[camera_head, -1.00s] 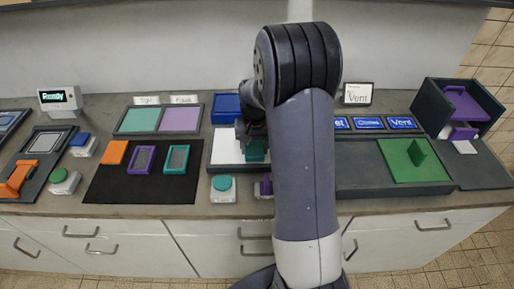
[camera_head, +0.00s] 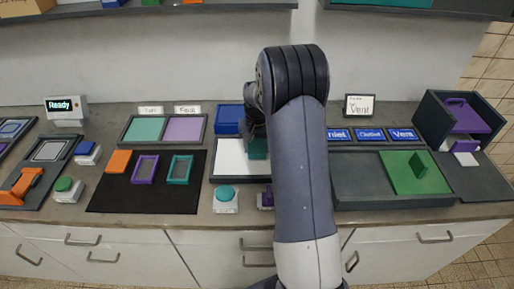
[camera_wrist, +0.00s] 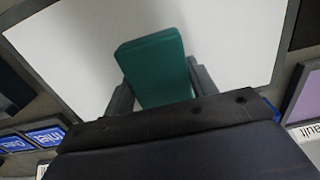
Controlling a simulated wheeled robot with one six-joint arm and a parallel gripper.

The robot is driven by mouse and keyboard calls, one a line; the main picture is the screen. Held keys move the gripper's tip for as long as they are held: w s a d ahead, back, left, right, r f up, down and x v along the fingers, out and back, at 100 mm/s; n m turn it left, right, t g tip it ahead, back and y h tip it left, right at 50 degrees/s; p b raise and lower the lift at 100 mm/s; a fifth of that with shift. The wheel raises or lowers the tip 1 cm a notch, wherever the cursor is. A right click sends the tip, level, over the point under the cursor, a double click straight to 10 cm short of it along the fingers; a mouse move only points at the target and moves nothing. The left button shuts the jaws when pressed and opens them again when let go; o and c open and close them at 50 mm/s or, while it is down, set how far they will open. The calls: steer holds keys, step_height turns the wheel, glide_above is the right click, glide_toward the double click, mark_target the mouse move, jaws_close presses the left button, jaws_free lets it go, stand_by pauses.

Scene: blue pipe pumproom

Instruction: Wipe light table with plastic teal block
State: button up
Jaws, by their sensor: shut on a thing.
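The light table is a white panel in a dark frame (camera_head: 231,158) at the middle of the counter, partly hidden by my arm. Its white surface (camera_wrist: 70,50) fills much of the wrist view. The teal block (camera_head: 258,149) is at the panel's right part, and it shows upright between my fingers in the wrist view (camera_wrist: 155,65). My gripper (camera_wrist: 160,85) is shut on the block, one finger on each side. In the head view, the gripper (camera_head: 256,135) is mostly hidden behind my arm. I cannot tell whether the block touches the panel.
A blue block or tray (camera_head: 229,118) lies behind the light table. A black mat (camera_head: 120,195) with teal and purple frames is to the left. A white box with a teal button (camera_head: 225,195) stands in front. A grey tray with a green panel (camera_head: 420,175) is to the right.

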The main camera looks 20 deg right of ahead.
mark_target(257, 167)
steer(key=shift+w+d+p, duration=0.2)
steer(key=shift+w+d, duration=0.1)
steer(key=shift+w, duration=0.35)
steer(key=shift+w+d+p, duration=0.15)
steer(key=shift+w+d, duration=0.1)
steer(key=shift+w, duration=0.35)
steer(key=shift+s+a+r+b, duration=0.1)
steer(key=shift+s+a+b, duration=0.15)
steer(key=shift+s, duration=0.45)
steer(key=shift+s+a+r+b, duration=0.15)
steer(key=shift+s+a, duration=0.2)
steer(key=shift+s, duration=0.3)
steer(key=shift+s+a+f+b, duration=0.15)
steer(key=shift+s+a+b, duration=0.2)
steer(key=shift+s, duration=0.6)
steer(key=shift+s+a+f+b, duration=0.25)
steer(key=shift+s+a, duration=0.15)
steer(key=shift+s, duration=0.55)
steer(key=shift+s+a+f+b, duration=0.1)
steer(key=shift+s+a+b, duration=0.25)
steer(key=shift+s, duration=0.6)
steer(key=shift+r+p, duration=2.25)
steer(key=shift+r, duration=0.9)
steer(key=shift+w, duration=0.1)
step_height(257, 167, up, 3)
steer(key=shift+p, duration=1.1)
